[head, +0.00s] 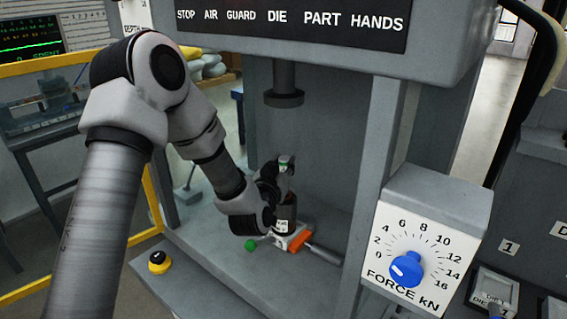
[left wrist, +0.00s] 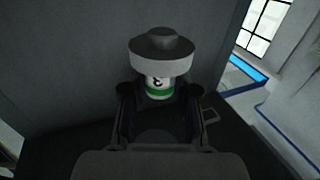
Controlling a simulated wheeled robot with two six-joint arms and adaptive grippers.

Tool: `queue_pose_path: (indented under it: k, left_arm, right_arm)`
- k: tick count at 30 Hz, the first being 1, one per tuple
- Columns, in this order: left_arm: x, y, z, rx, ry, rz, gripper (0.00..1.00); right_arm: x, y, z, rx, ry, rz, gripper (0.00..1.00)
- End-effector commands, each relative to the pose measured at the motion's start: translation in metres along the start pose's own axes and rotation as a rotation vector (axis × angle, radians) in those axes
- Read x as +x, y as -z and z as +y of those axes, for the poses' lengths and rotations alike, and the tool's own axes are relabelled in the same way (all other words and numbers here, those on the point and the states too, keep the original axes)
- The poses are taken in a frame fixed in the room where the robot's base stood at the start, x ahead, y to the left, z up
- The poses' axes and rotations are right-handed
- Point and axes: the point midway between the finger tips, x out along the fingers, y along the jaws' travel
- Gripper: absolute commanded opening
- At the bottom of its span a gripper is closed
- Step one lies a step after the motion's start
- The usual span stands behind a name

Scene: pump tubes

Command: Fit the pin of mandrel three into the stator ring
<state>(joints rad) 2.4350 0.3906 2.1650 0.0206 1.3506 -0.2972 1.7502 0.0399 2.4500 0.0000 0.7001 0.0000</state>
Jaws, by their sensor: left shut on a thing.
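Mandrel three (left wrist: 159,83) shows in the left wrist view with a black 3 on white, a green band, a wide pale collar and a dark knob. My left gripper (head: 286,166) is shut on it; its fingers (left wrist: 161,92) flank the labelled part. In the head view only a small pale and green piece of the mandrel shows between the fingers. Just below stands a dark cylinder (head: 286,212) in the press; I cannot tell whether it is the stator ring. The pin is not distinguishable. My right gripper is not in view.
The press ram (head: 284,97) hangs above my left gripper. An orange part (head: 300,241) and a green knob (head: 250,244) sit at the base of the dark cylinder. The force dial box (head: 428,235) stands to the right. A yellow-based button (head: 159,262) is at the front left.

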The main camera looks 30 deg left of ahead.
Motion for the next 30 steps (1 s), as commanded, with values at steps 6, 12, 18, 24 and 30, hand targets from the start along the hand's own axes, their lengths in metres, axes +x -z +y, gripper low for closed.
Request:
queue_pose_path:
  k: [6, 12, 18, 24, 30]
  left_arm:
    - [0.0, -0.029, 0.0, 0.001, 0.0, 0.003, 0.0]
    - [0.0, -0.041, 0.0, 0.001, 0.0, 0.003, 0.0]
    - [0.0, -0.04, 0.0, 0.0, 0.0, 0.003, 0.0]
    - [0.0, -0.04, 0.0, 0.0, 0.0, 0.003, 0.0]
    - [-0.001, -0.041, 0.0, 0.0, 0.0, 0.003, 0.0]
  right_arm:
    - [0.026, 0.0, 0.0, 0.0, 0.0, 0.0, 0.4]
    - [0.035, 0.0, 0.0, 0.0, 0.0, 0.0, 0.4]
    - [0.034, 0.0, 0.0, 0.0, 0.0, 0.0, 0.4]
    - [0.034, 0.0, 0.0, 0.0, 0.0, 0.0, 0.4]
    - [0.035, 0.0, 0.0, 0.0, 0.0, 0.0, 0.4]
